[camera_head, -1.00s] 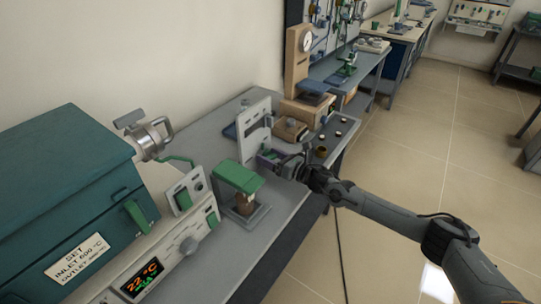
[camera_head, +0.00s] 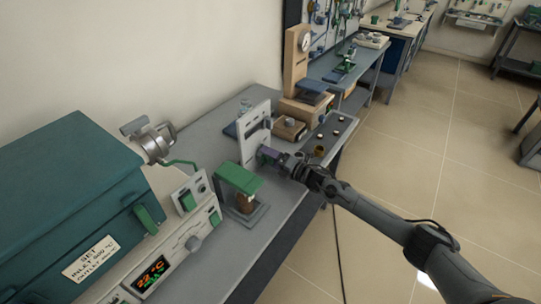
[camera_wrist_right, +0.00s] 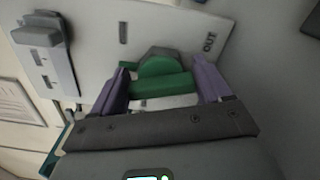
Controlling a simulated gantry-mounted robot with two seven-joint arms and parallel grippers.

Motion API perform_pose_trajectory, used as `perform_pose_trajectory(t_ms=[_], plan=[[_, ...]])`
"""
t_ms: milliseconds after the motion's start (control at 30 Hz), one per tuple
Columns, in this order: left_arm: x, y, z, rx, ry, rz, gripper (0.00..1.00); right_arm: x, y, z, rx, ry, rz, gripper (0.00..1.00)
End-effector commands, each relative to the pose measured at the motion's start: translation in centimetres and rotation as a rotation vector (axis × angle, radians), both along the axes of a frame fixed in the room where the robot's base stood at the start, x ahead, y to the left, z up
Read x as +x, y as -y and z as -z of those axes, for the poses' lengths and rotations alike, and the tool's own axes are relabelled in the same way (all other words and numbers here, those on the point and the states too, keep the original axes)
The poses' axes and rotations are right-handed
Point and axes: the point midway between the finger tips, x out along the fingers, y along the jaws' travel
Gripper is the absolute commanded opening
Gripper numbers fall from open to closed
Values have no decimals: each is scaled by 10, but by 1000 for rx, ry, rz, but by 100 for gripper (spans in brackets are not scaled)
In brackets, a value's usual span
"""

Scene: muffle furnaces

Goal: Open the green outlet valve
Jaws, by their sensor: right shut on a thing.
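The green outlet valve (camera_wrist_right: 160,82) shows in the right wrist view, on a white panel (camera_wrist_right: 105,25) beside the letters OUT. Its green handle lies across the picture between the purple fingers of my right gripper (camera_wrist_right: 165,85). The gripper is shut on this handle, with one finger at each end. In the head view the white panel (camera_head: 254,118) stands upright on the bench, and my right gripper (camera_head: 267,156) is against its front. The gripper hides the green valve there. My left gripper is not in view.
A grey fitting (camera_wrist_right: 42,40) sits on the panel's left side in the wrist view. A green-topped stand (camera_head: 238,180) is close to my right gripper. A teal furnace (camera_head: 65,190) fills the left.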

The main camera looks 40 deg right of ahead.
Motion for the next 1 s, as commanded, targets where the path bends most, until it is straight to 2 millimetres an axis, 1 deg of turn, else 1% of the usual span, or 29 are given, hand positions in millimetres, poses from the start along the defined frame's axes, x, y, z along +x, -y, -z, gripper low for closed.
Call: perform_pose_trajectory(t_ms=[33, 200, 433, 700, 1000], plan=[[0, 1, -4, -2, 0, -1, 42, 0, 0, -2, 39, -11, 1, 47], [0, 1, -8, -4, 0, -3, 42, 0, 0, -1, 164, -49, 1, 47], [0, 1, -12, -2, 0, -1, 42, 0, 0, 0, 281, -85, -1, 47], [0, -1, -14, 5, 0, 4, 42, 0, 0, 1, 341, -103, -1, 47], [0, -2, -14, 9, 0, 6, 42, 0, 0, 2, 349, -107, 0, 47]])
